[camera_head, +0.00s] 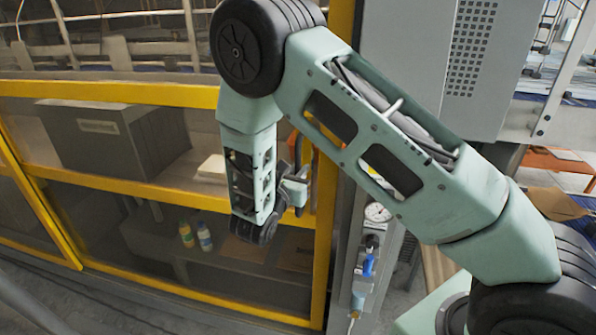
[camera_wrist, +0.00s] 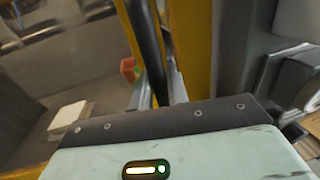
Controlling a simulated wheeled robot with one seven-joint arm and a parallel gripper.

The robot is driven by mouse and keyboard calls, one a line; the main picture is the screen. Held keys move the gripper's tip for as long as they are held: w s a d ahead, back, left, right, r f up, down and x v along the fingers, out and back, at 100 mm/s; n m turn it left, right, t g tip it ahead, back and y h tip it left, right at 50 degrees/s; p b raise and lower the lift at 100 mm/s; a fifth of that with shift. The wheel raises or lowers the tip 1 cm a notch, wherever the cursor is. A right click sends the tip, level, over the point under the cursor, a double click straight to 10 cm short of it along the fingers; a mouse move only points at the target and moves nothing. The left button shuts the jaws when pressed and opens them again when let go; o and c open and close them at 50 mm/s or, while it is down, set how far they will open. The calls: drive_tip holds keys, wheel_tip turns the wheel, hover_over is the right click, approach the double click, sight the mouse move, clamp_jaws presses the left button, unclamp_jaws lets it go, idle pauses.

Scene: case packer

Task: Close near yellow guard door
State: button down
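The near yellow guard door (camera_head: 190,193) has a yellow frame with clear panels and fills the lower left of the head view. Its right side lies along the yellow upright (camera_head: 324,225) beside a grey post; I see no clear gap there, but my arm hides part of this edge. A black vertical bar handle (camera_wrist: 147,45) runs along the door's right side in the wrist view. My gripper (camera_wrist: 160,92) has one finger on each side of this handle and looks shut on it. In the head view my gripper (camera_head: 295,187) is at the door's right side, partly behind my forearm.
Behind the panels are a grey box (camera_head: 100,140), a pale block (camera_head: 212,168) and two small bottles (camera_head: 195,236). A grey cabinet (camera_head: 420,50) and a gauge with blue fittings (camera_head: 377,212) stand right of the door. Open floor shows at the lower left.

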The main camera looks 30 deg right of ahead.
sight(313, 173)
drive_tip(key=shift+s+d+b, duration=0.35)
drive_tip(key=shift+s+d, duration=1)
drive_tip(key=shift+d, duration=0.05)
drive_tip(key=c, duration=1.5)
unclamp_jaws()
drive_tip(key=shift+s+d, duration=0.1)
drive_tip(key=shift+o, duration=0.2)
drive_tip(key=b+v, duration=0.6)
drive_tip(key=v, duration=1.1)
drive_tip(key=shift+a, duration=0.35)
